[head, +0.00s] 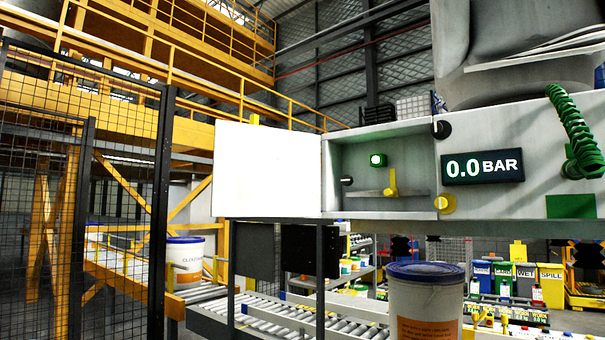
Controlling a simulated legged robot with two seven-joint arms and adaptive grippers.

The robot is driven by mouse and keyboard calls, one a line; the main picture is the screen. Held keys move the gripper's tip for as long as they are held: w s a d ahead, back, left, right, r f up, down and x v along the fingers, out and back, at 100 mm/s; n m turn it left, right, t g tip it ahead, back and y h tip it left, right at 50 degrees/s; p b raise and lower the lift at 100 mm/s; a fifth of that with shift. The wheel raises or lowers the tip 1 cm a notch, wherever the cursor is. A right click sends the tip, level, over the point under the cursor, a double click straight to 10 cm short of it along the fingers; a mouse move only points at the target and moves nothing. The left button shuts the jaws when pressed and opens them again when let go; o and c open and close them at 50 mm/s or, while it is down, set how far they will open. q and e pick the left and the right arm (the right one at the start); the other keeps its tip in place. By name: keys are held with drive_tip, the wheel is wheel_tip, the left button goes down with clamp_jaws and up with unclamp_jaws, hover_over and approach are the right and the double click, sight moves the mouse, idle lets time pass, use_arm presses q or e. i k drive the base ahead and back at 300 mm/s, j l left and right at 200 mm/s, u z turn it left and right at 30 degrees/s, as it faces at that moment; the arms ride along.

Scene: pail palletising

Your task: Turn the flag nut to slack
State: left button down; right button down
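A yellow flag-shaped piece (391,184), which looks like the flag nut, stands upright inside an open grey cabinet (379,212) in the head view. It sits on a horizontal grey bar or slot at the cabinet's back. The cabinet's white door (268,170) is swung wide open to the left. A second yellow knob (445,203) sits at the cabinet's lower right edge. Neither of my grippers is in view, and nothing blocks the cabinet opening.
A lit green button (378,160) and a dark knob (347,181) are in the cabinet. A display (483,168) reads 0.0 BAR beside a green coiled hose (577,130). A blue-lidded pail (424,305) stands below, near a roller conveyor (285,318). Mesh fencing (40,200) is at left.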

sight(347, 180)
drive_tip(key=z, duration=1.8)
drive_tip(key=j+z, duration=0.25)
drive_tip(key=z, duration=0.2)
drive_tip(key=j+z, duration=0.2)
drive_tip(key=z, duration=0.25)
drive_tip(key=k+j+z, duration=0.15)
drive_tip(key=z, duration=0.3)
drive_tip(key=k+j+z, duration=0.1)
drive_tip(key=z, duration=0.35)
drive_tip(key=k+j+z, duration=0.25)
drive_tip(key=z, duration=0.2)
drive_tip(key=k+j+z, duration=0.15)
drive_tip(key=z, duration=0.3)
drive_tip(key=k+j+u, duration=0.1)
drive_tip(key=k+u, duration=0.2)
drive_tip(key=k+j+u, duration=0.2)
drive_tip(key=k+u, duration=0.15)
drive_tip(key=k+j+u, duration=0.15)
drive_tip(key=u, duration=0.25)
drive_tip(key=k+j+u, duration=0.2)
drive_tip(key=u, duration=0.25)
drive_tip(key=k+j+u, duration=0.15)
drive_tip(key=j+u, duration=0.25)
drive_tip(key=k+j+u, duration=0.1)
drive_tip(key=u, duration=0.35)
